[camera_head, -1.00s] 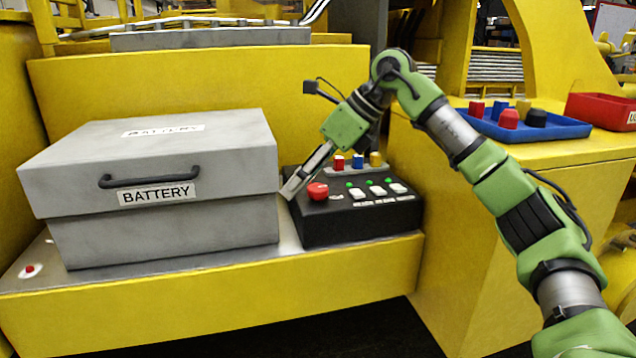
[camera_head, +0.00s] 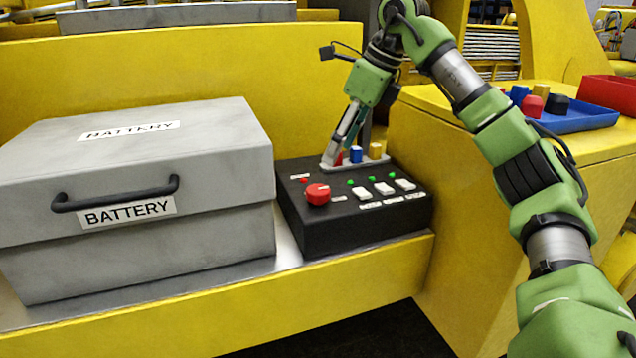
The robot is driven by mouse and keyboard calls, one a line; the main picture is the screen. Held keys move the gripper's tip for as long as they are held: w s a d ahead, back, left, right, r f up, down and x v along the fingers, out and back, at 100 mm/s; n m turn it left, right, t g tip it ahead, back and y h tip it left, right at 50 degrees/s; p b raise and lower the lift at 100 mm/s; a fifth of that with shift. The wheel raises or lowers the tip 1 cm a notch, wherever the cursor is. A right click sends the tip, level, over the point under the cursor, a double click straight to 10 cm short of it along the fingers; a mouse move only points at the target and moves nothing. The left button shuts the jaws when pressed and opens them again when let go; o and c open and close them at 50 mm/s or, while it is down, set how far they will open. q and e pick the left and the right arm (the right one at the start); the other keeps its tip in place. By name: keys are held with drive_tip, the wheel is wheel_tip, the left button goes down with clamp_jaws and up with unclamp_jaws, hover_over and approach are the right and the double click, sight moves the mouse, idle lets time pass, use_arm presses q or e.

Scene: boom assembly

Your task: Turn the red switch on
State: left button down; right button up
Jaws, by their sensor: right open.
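The red switch (camera_head: 317,194) is a round red knob on the left part of a black control box (camera_head: 350,230). A small red light (camera_head: 304,180) and a label sit just behind it. My right gripper (camera_head: 335,158) points down above the back of the box, behind the red switch and apart from it. It is open, with its fingertips close to the red plug at the rear; they hide part of that plug. My left gripper is not in view.
A grey battery box (camera_head: 140,240) with a black handle stands left of the control box. White switches (camera_head: 383,188) with green lights are right of the knob. Blue (camera_head: 356,155) and yellow plugs stand behind. A blue tray (camera_head: 590,120) and red bin (camera_head: 612,92) are at right.

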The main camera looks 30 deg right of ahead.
hover_over(319, 189)
drive_tip(key=s+d, duration=0.1)
drive_tip(key=s, duration=0.1)
wheel_tip(319, 189, down, 6)
drive_tip(key=shift+s+d+r, duration=0.15)
drive_tip(key=shift+r, duration=0.05)
drive_tip(key=p+x, duration=0.1)
drive_tip(key=x, duration=0.3)
drive_tip(key=shift+f, duration=0.45)
drive_tip(key=shift+w+f, duration=0.1)
drive_tip(key=shift+w, duration=0.15)
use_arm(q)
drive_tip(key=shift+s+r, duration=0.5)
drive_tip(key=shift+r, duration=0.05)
use_arm(e)
drive_tip(key=c, duration=1.1)
